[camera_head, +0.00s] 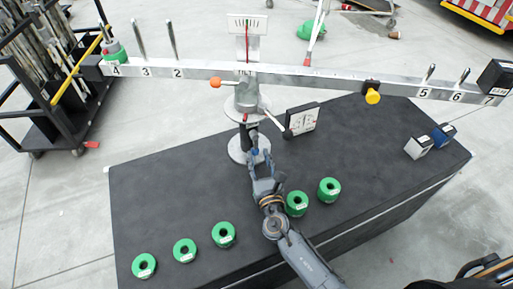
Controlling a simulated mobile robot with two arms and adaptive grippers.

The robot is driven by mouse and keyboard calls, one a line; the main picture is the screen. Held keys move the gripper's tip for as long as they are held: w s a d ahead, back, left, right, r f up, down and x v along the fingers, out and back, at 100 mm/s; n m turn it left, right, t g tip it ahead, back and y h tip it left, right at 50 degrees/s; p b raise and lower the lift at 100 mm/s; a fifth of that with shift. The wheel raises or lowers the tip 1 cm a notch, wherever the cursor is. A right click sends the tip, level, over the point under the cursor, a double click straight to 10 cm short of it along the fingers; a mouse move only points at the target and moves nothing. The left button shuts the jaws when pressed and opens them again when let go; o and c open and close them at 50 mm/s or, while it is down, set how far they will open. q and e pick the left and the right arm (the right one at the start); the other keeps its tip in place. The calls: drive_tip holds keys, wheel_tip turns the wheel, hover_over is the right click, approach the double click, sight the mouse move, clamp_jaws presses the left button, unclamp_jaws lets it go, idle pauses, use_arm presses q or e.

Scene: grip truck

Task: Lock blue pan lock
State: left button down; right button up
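The blue pan lock (255,151) appears as a small blue part low on the balance's central post (246,96), just above the round base plate. My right gripper (260,158) reaches up from the bottom right, its fingertips right at the blue part. The fingers look slightly apart, but overlap and small size hide whether they touch or grip it. The lock's exact position is partly hidden. My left gripper is not in view.
The long numbered beam (330,80) spans above the black table (150,200), with an orange knob (215,82) and yellow knob (372,97). Several green ring weights (224,234) lie along the front. Small blocks (418,145) sit at right. A cart (50,80) stands left.

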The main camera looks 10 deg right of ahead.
sight(255, 144)
drive_tip(key=shift+w, duration=2)
clamp_jaws()
